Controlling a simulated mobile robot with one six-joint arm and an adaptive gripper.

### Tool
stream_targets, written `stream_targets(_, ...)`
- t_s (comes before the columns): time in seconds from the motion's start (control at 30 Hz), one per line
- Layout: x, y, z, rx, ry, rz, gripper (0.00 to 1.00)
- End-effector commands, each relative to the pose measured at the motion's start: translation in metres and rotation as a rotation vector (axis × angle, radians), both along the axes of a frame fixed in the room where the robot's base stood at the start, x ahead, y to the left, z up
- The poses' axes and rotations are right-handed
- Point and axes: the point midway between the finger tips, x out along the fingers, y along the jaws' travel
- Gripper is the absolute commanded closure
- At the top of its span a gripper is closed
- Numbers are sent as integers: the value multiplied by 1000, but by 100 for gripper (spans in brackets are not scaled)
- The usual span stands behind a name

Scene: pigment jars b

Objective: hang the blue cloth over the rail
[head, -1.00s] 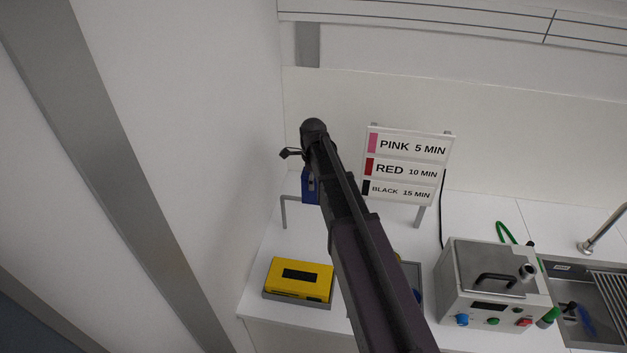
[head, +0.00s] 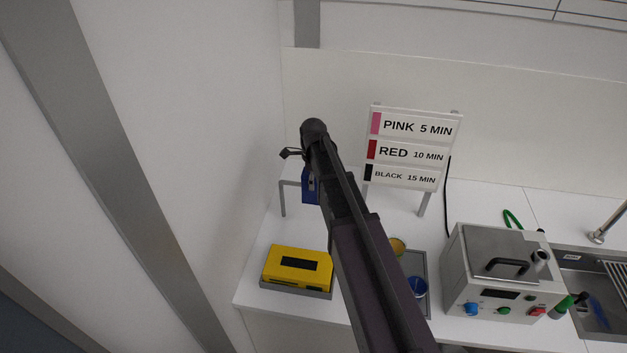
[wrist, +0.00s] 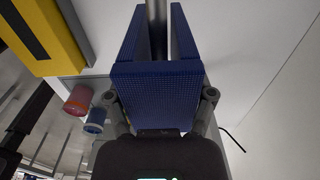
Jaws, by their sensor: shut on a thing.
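The blue cloth (head: 309,189) shows at the grey rail (head: 290,183), partly hidden behind my dark arm in the head view. In the wrist view the cloth (wrist: 155,88) is folded, with two flaps apart and the grey rail (wrist: 156,28) running between them. I cannot tell whether the fold touches the rail. My gripper (wrist: 160,103) is shut on the cloth, with a finger at each side of it. In the head view my gripper is mostly hidden behind the arm.
A yellow box (head: 297,267) sits at the counter's front left. A yellow jar (head: 398,245) and a blue jar (head: 418,287) stand on a grey tray (head: 421,262). A lettered sign (head: 408,148) stands behind. A metal machine (head: 497,275) and sink are right; a wall is close left.

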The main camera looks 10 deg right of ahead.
Motion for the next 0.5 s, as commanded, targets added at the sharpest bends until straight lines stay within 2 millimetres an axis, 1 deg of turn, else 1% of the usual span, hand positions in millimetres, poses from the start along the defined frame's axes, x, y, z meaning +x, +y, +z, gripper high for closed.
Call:
stream_targets(0.03,0,-1,-7,0,0,-1,78)
stream_targets(0.2,0,-1,-19,0,0,-1,78)
stream_targets(0.5,0,-1,-32,0,0,-1,78)
